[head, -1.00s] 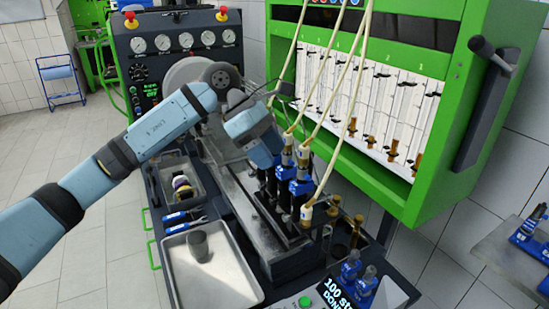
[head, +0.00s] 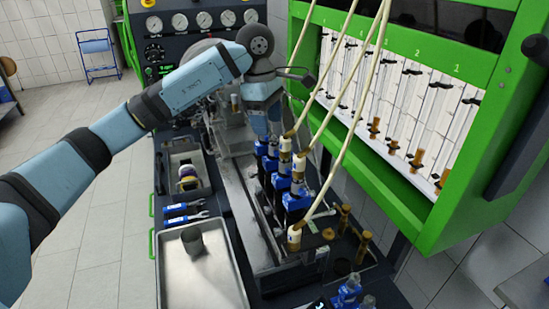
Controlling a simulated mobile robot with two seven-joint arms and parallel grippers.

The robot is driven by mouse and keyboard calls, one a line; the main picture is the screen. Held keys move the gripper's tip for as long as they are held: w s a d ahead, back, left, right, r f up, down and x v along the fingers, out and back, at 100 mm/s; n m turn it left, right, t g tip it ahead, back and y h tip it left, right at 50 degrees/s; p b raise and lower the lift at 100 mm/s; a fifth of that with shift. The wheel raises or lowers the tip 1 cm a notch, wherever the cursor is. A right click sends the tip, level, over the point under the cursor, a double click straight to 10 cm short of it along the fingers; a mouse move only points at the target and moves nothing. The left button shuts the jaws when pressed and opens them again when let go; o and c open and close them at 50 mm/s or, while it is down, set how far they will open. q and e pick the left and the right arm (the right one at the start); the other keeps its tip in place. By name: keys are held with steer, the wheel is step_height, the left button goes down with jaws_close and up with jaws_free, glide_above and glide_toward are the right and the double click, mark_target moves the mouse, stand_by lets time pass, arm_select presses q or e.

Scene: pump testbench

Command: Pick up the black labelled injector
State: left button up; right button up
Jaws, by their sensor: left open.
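A row of injectors (head: 297,198) with blue collars and dark bodies stands upright in the test bench's holder, with pale hoses joined to the tops of several. I cannot read a label that marks one as the black labelled injector. My left gripper (head: 266,138) reaches in from the left, points down at the far end of this row and is open. Its fingertips are small and partly hidden by its own wrist, so I cannot tell if they touch the nearest injector. My right gripper is not in view.
A metal tray (head: 205,285) with a grey cup (head: 192,242) lies at the front, near blue-handled wrenches (head: 186,212) and a bin of rings (head: 188,178). More blue injectors (head: 350,289) stand at the front right. A green cabinet (head: 440,210) overhangs the right side.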

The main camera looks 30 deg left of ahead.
mark_target(274, 140)
arm_select(q)
steer(key=shift+w+d+f, duration=0.1)
steer(key=shift+d+f, duration=0.05)
steer(key=shift+f, duration=0.45)
steer(key=shift+d+f, duration=0.1)
steer(key=shift+f, duration=0.7)
steer(key=shift+d+f+p, duration=0.2)
steer(key=shift+f+p, duration=0.1)
steer(key=shift+p, duration=0.05)
steer(key=f, duration=0.1)
steer(key=d+f+p, duration=0.1)
steer(key=f, duration=0.1)
steer(key=shift+w+f, duration=0.1)
steer(key=shift+f, duration=0.6)
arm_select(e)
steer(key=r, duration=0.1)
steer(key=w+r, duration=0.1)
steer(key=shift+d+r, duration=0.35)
arm_select(q)
steer(key=c, duration=1)
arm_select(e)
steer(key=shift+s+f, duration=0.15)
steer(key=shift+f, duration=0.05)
